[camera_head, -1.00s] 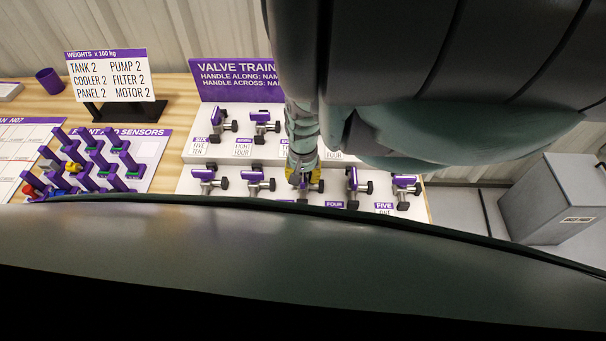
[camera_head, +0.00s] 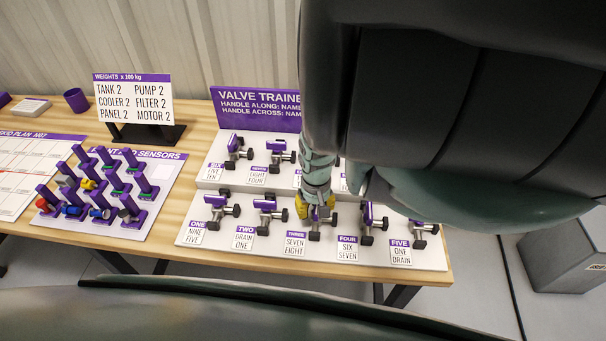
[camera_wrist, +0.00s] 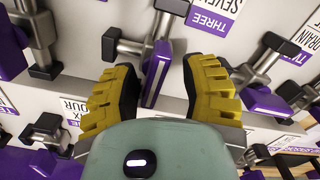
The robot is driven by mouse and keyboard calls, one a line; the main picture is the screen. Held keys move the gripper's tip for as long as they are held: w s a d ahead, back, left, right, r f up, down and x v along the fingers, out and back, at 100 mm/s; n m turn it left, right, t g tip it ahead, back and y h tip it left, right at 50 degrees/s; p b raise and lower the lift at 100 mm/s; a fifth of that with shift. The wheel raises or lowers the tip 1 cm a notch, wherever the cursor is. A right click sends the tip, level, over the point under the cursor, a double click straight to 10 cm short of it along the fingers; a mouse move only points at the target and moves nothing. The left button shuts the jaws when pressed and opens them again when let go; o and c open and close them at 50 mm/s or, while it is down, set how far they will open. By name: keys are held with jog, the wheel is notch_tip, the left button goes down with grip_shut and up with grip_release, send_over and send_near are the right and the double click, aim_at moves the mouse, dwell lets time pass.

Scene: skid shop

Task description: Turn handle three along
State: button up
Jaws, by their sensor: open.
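Handle three (camera_wrist: 157,72) is a purple lever on a grey metal valve with a black knob. In the wrist view it stands between the two yellow fingers of my gripper (camera_wrist: 158,88), with its long side running up and down the picture. The fingers are open, with a gap visible on both sides of the lever. The THREE label (camera_wrist: 208,18) is above it, upside down. In the head view my gripper (camera_head: 316,205) is over valve three in the front row and partly hides it; its label card (camera_head: 295,243) reads SEVEN, EIGHT.
Valve two (camera_head: 266,210) and valve four (camera_head: 369,218) stand close on either side. A back row of valves stands behind, partly hidden by my arm. A sign (camera_head: 258,108) stands behind them. A pegged sensor board (camera_head: 145,217) is to the left.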

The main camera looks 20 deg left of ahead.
jog(key=n, duration=0.7)
jog(key=shift+w+d+b, duration=0.2)
jog(key=shift+d+b, duration=0.1)
jog(key=shift+b, duration=0.1)
jog(key=n, duration=0.3)
jog(key=shift+n, duration=0.4)
jog(key=shift+r+n, duration=0.1)
jog(key=shift+n, duration=1.1)
notch_tip(320, 180, up, 16)
jog(key=p, duration=0.8)
jog(key=w+a+r+m+t+y+p, duration=0.2)
jog(key=w+a+r+m+y, duration=0.1)
jog(key=w+a+r, duration=0.3)
jog(key=w+a+r+m+t+y+p, duration=0.3)
jog(key=w+a+r+y, duration=0.2)
jog(key=a, duration=0.6)
jog(key=shift+w+a+r+t, duration=0.3)
jog(key=shift+w+r, duration=0.3)
jog(key=shift+r, duration=0.3)
jog(key=shift+d+f, duration=0.1)
